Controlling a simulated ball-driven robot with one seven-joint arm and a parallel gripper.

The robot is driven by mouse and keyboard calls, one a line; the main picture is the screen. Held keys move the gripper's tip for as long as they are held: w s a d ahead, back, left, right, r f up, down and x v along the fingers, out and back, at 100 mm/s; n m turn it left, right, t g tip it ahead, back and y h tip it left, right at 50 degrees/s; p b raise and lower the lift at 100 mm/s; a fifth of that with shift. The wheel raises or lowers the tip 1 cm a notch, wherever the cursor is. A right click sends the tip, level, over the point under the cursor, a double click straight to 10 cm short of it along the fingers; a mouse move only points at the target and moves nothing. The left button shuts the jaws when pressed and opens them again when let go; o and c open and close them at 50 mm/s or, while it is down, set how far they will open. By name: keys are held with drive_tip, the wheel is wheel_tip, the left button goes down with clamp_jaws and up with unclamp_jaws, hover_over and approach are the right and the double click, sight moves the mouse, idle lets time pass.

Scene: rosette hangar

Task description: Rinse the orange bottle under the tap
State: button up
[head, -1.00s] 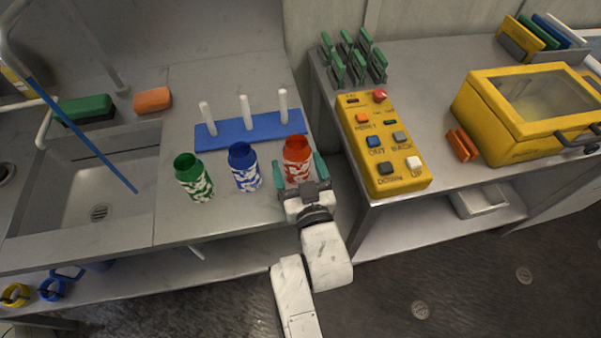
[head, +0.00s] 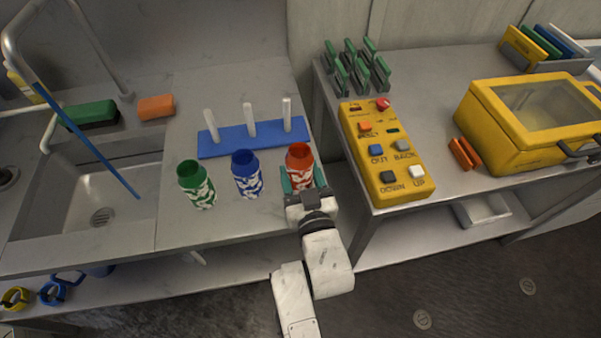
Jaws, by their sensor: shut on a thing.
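The orange bottle (head: 299,161), orange-red with a white pattern and an open top, stands upright at the right end of the sink counter. My gripper (head: 303,184) is shut on it from the front, fingers around its lower body. The sink basin (head: 70,200) with its drain is at the left. A tap spout (head: 22,62) curves over it from the back left, and a blue stream or rod (head: 85,140) slants from there down into the basin. A green bottle (head: 196,184) and a blue bottle (head: 246,173) stand to the left of the orange one.
Behind the bottles is a blue rack (head: 226,140) with three white pegs. Green and orange sponges (head: 156,107) lie by the sink. To the right, past a gap, a bench carries a yellow button panel (head: 385,155) and a yellow case (head: 530,120). Counter between basin and green bottle is clear.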

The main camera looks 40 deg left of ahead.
sight(303, 169)
drive_tip(key=shift+r+p, duration=1.9)
drive_tip(key=shift+r, duration=0.6)
